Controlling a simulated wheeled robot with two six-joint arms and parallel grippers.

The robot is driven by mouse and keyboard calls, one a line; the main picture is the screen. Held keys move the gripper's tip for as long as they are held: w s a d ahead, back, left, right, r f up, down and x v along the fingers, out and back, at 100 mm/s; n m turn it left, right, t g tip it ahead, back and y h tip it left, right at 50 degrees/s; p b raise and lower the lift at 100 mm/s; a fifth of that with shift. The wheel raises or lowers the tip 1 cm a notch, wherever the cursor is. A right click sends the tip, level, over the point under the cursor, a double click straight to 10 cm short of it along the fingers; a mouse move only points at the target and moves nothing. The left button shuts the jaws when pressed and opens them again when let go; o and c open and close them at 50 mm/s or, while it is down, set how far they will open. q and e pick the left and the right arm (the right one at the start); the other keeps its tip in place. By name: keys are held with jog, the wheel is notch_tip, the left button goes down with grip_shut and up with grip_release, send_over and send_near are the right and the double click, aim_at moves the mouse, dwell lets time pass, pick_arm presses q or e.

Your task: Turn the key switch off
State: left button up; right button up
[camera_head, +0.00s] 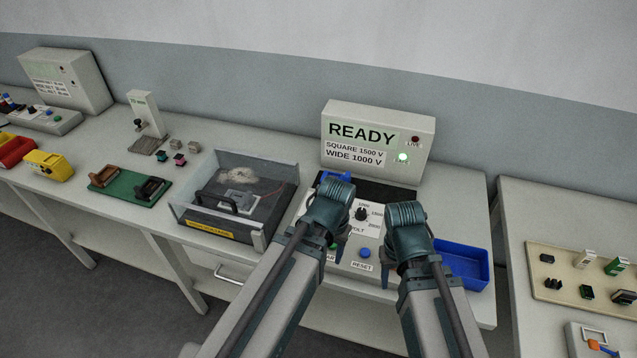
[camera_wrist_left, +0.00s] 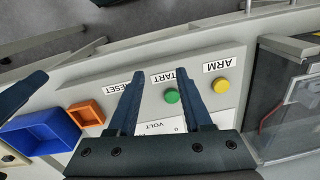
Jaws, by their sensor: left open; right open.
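I cannot make out a key switch in either view; part of the control panel (camera_head: 345,268) is hidden behind my grippers. The panel carries a VOLT dial (camera_head: 361,214), a blue RESET button (camera_head: 365,253) and a green START button (camera_wrist_left: 171,96). A yellow ARM button (camera_wrist_left: 221,86) shows in the left wrist view. My left gripper (camera_head: 325,238) is open and empty over the panel, and its fingers (camera_wrist_left: 162,88) straddle the area by the START and RESET labels. My right gripper (camera_head: 392,272) is open and empty at the panel's right side.
A display box (camera_head: 377,140) reading READY, with a lit green lamp, stands behind the panel. A clear-walled test box (camera_head: 235,195) is to the left. A blue tray (camera_head: 463,265) lies to the right, and a small orange tray (camera_wrist_left: 86,112) shows beside the panel.

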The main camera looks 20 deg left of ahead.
pick_arm(q)
jog(key=w+a+r+h+p, duration=0.1)
jog(key=w+a+r+p, duration=0.4)
jog(key=a+r, duration=0.15)
jog(key=w+a+r+m+t+h, duration=0.1)
jog(key=w+a+m, duration=0.2)
jog(key=w, duration=0.3)
jog(key=w+a+r+m+t+h, duration=0.1)
jog(key=w+a+m+t+h, duration=0.1)
jog(key=w+a+m, duration=0.1)
jog(key=w+m, duration=0.1)
jog(key=w, duration=0.1)
jog(key=shift+w, duration=0.4)
pick_arm(e)
notch_tip(320, 180, up, 7)
pick_arm(q)
jog(key=b+x, duration=1.2)
jog(key=x, duration=0.1)
jog(key=shift+f+b, duration=0.35)
jog(key=shift+b, duration=0.05)
pick_arm(e)
notch_tip(320, 180, down, 13)
jog(key=shift+r, duration=0.15)
pick_arm(q)
jog(key=shift+c, duration=0.3)
grip_shut()
